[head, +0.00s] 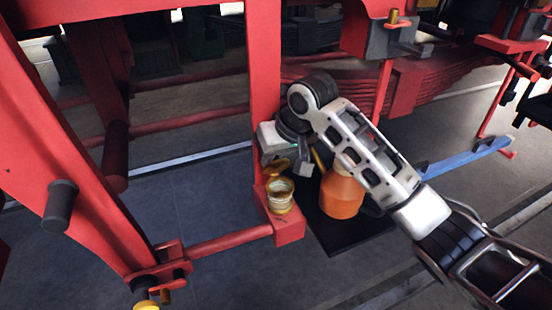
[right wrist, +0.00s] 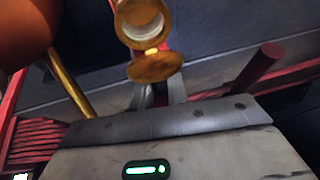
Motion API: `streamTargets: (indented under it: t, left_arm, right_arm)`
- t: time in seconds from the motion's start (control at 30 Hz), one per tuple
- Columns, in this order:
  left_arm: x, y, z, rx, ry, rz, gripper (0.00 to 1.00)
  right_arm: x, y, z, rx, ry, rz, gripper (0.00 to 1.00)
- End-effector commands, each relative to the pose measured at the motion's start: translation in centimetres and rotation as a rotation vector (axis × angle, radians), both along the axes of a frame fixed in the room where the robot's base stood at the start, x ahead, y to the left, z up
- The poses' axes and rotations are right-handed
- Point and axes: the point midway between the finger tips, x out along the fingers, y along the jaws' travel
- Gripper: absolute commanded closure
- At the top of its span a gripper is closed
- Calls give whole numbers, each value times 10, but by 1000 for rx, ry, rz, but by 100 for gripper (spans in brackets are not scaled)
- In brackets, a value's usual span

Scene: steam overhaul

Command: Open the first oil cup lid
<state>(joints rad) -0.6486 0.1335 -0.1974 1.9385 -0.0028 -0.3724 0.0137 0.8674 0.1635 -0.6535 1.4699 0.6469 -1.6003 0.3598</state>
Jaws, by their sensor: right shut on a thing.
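The first oil cup (head: 280,196), brass-rimmed with a pale inside, sits on the foot of the red upright post. Its round brass lid (head: 277,167) stands swung up off the mouth, at the side toward my right gripper. In the right wrist view the cup (right wrist: 143,20) is open and its lid (right wrist: 154,67) is tilted away from it, hinged at the rim. My right gripper (head: 292,167) is just behind the cup and shut on the lid; its fingertips (right wrist: 160,94) are partly hidden behind the lid. My left gripper is not in view.
An orange oil can (head: 342,194) with a thin brass spout (right wrist: 70,82) stands close beside the right gripper on a black mat (head: 335,236). Red frame bars surround the cup. Another yellow cap (head: 146,305) shows at the bottom left. A blue bar (head: 465,157) lies at the right.

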Motion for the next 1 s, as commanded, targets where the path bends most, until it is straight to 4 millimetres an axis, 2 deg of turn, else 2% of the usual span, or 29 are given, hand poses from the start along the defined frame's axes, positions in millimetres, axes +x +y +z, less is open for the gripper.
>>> streamTargets:
  t: [0.3,0.73,0.77,0.8,0.83,1.0]
  left_arm:
    - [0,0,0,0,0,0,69]
    - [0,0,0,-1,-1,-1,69]
    - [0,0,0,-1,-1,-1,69]
    - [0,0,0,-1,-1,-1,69]
    - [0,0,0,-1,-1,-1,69]
    - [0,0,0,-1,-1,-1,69]
  right_arm:
    - [4,2,-1,-25,81,2,100]
    - [4,2,-1,-29,88,2,100]
    - [4,2,-1,-29,88,2,81]
    - [4,2,-1,-28,89,1,70]
    - [4,2,-1,-28,89,1,66]
    - [4,2,-1,-28,88,0,66]
